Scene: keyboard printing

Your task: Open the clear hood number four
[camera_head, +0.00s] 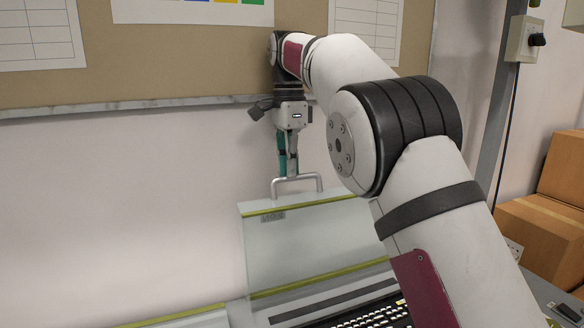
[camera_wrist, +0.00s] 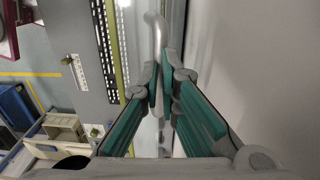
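The clear hood (camera_head: 310,240) has yellow-green strips along its edges and stands raised, tilted up behind a keyboard. A small label (camera_head: 272,216) near its top edge is too small to read, so I cannot confirm its number. Its metal bar handle (camera_head: 318,181) rises from the top edge. My gripper (camera_head: 290,176) points down at this handle. In the wrist view, the teal-padded fingers of my gripper (camera_wrist: 162,88) are drawn together on the handle (camera_wrist: 152,24), which runs between the tips. The far fingertip contact is partly hidden by the fingers.
A black keyboard (camera_head: 375,316) with lit keys lies under the hood. Another yellow-green edge (camera_head: 175,316) shows at lower left. A wall with a pinboard (camera_head: 190,60) stands behind. Cardboard boxes (camera_head: 545,235) are at right. My arm covers the hood's right side.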

